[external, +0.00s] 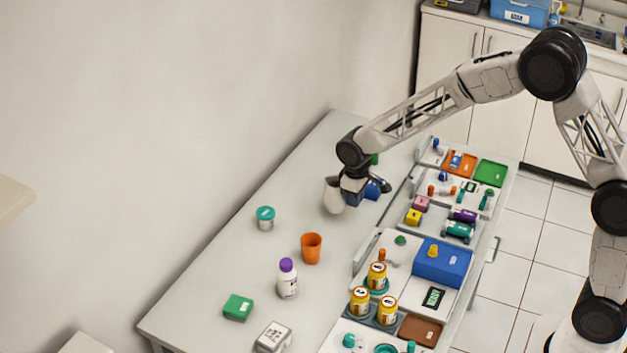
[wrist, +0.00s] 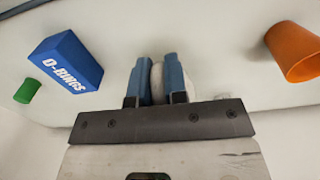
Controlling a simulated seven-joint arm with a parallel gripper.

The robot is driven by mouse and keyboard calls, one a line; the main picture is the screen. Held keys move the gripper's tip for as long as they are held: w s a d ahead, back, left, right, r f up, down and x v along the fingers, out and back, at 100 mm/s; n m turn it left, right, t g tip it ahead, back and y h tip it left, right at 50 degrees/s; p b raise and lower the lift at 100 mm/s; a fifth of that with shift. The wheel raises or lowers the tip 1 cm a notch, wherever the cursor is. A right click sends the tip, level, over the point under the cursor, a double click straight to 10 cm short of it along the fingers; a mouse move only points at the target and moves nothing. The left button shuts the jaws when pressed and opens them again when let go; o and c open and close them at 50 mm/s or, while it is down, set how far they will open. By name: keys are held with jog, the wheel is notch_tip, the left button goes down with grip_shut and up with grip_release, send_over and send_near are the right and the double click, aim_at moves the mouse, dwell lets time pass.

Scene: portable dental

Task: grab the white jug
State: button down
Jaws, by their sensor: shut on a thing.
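The white jug (external: 333,197) is at my gripper (external: 350,192) over the far part of the table in the external view. In the wrist view the jug (wrist: 157,80) shows as a pale rounded shape between the two blue fingers of my gripper (wrist: 155,75). The fingers are shut on it. Most of the jug is hidden by the fingers and the gripper body. I cannot tell whether the jug touches the table.
A blue O-rings box (wrist: 66,62) and a green item (wrist: 27,91) are left of the fingers in the wrist view. An orange cup (external: 311,248), a teal-lidded jar (external: 265,218) and a purple-capped bottle (external: 287,279) stand nearer. Filled trays (external: 366,245) line the right side.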

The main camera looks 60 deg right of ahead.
jog(key=shift+s+a+r, duration=0.1)
jog(key=shift+s+a, duration=0.05)
jog(key=shift+s, duration=0.7)
jog(key=shift+s+a+r, duration=0.1)
jog(key=shift+s, duration=0.75)
jog(key=shift+s+a+r, duration=0.1)
jog(key=shift+s+a, duration=0.05)
jog(key=shift+s, duration=0.7)
jog(key=shift+s, duration=0.15)
